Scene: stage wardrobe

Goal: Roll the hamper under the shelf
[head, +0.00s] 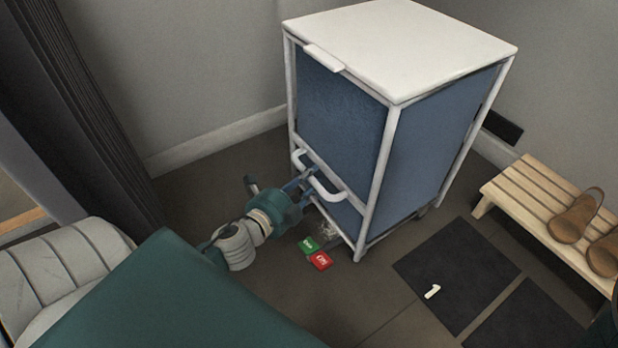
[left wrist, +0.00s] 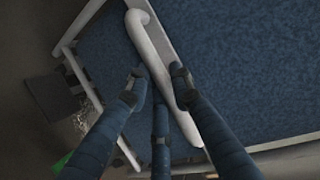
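The hamper (head: 340,122) is a tall box with blue fabric sides, a white frame and a white lid. My left gripper (head: 304,184) is at this handle. In the left wrist view its blue fingers (left wrist: 157,80) lie on both sides of the bar, closed on it. No shelf that I can identify shows. My right gripper is not in view.
A slatted wooden bench (head: 530,205) with brown shoes (head: 574,216) stands at right. Two dark mats (head: 456,262) lie before it, one bearing a white mark (head: 432,292). A green piece (head: 308,245) and a red piece (head: 320,261) lie by the hamper's front. A dark curtain (head: 85,120) hangs left.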

